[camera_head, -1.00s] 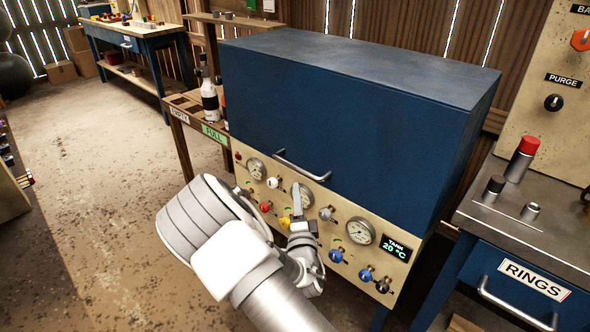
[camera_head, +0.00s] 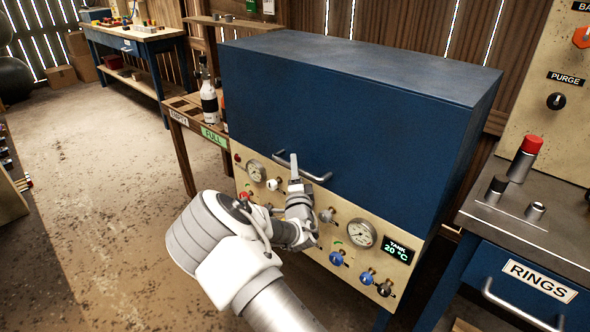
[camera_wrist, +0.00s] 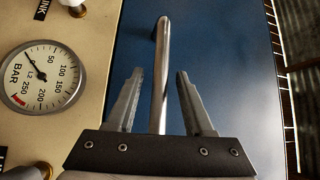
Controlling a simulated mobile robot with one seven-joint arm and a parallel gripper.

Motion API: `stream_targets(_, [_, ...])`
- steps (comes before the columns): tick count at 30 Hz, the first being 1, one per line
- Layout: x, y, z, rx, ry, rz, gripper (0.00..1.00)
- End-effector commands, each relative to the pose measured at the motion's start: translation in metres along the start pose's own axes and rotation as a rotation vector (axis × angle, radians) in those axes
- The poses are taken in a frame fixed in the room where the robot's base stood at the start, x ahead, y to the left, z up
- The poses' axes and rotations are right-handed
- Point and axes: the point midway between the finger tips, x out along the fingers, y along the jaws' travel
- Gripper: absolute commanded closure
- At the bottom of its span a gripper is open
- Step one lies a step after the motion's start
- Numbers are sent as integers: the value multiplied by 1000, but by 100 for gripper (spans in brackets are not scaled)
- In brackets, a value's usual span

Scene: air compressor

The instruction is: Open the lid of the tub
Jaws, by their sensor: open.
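The tub is a big blue box whose blue lid (camera_head: 345,110) is closed, above a cream panel of gauges and knobs. A metal bar handle (camera_head: 318,178) is on the lid's front, low and to the left. My gripper (camera_head: 294,165) is in front of the left part of the handle. In the wrist view the handle bar (camera_wrist: 162,70) runs between the two spread fingers of my gripper (camera_wrist: 156,85), with a gap on either side. I cannot tell how deep the bar sits between them. My arm hides part of the panel.
The cream panel (camera_head: 320,245) carries gauges, several knobs and a tank display (camera_head: 398,249). Bottles (camera_head: 209,102) stand on a wooden rack to the left. A bench with a RINGS drawer (camera_head: 530,285) is on the right.

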Motion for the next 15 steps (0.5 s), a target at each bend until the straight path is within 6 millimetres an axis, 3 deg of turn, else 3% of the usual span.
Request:
stream_targets(1, [0, 0, 0, 0, 0, 0, 52])
stream_targets(9, [0, 0, 0, 0, 0, 0, 100])
stream_targets(15, [0, 0, 0, 1, 0, 0, 100])
